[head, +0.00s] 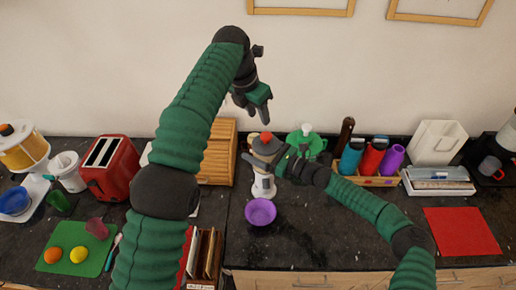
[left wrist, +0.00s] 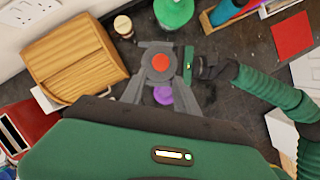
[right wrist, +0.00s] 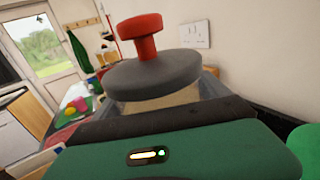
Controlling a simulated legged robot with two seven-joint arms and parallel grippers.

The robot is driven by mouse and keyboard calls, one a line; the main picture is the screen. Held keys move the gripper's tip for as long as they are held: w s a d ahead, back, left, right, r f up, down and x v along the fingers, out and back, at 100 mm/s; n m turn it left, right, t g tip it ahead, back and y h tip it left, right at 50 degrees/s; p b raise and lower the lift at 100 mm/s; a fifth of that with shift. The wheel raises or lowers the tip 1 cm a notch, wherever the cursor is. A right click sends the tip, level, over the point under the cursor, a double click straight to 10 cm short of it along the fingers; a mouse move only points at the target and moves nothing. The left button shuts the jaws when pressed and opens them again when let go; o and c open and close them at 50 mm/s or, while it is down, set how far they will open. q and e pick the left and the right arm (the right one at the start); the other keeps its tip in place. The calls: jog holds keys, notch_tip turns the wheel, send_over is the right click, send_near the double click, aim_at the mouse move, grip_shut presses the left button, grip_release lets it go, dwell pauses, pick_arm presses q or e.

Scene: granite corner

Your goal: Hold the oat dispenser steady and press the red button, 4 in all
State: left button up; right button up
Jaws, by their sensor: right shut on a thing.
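The oat dispenser (head: 263,186) stands on the dark counter behind a purple bowl (head: 260,211). It has a grey top and a red button (head: 266,137). My right gripper (head: 268,158) is shut on the dispenser just below its top. In the right wrist view the red button (right wrist: 140,35) stands up from the grey lid (right wrist: 155,75). My left gripper (head: 252,106) is open and empty, high above the dispenser. In the left wrist view the red button (left wrist: 160,63) shows from above, and the purple bowl (left wrist: 163,95) is partly hidden.
A wooden bread box (head: 217,155) stands left of the dispenser and a green lidded container (head: 306,142) behind it to the right. Several bottles (head: 372,158) stand in a wooden tray farther right. A red toaster (head: 110,168) is at left. Counter right of the bowl is clear.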

pick_arm(q)
jog(key=shift+a, duration=0.35)
jog(key=shift+c, duration=0.6)
jog(key=shift+a, duration=0.3)
jog(key=c, duration=0.5)
grip_shut()
jog(key=shift+d, duration=0.1)
jog(key=shift+d, duration=0.15)
